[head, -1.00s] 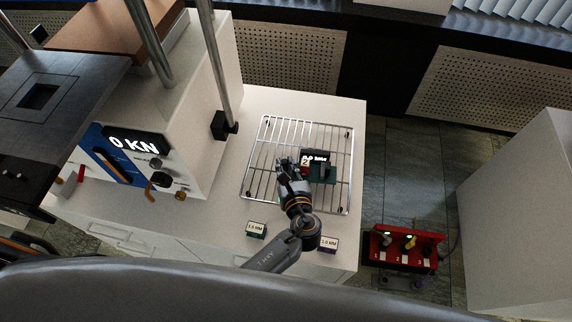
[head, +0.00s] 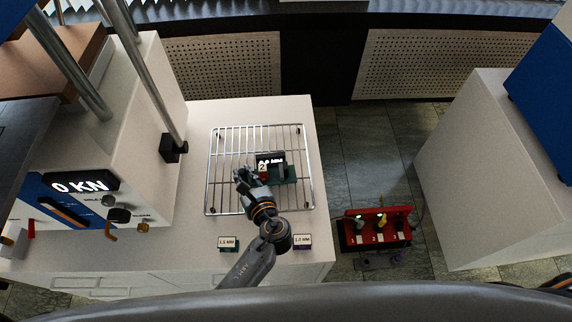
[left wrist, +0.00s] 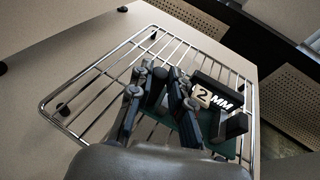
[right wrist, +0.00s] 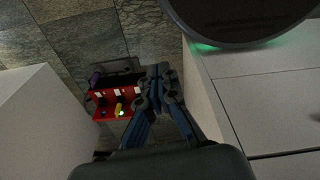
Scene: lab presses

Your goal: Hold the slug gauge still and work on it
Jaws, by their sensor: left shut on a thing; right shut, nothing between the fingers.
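The slug gauge (head: 286,173) has a green base and a black display, and sits on the wire rack (head: 208,190) on the white counter. My right gripper (right wrist: 158,72) is shut and empty, away from the gauge.
A red stand (head: 349,233) with numbered, coloured-topped pieces is right of the counter, also in the right wrist view (right wrist: 110,110). A press showing "0 KN" (head: 80,184) stands left.

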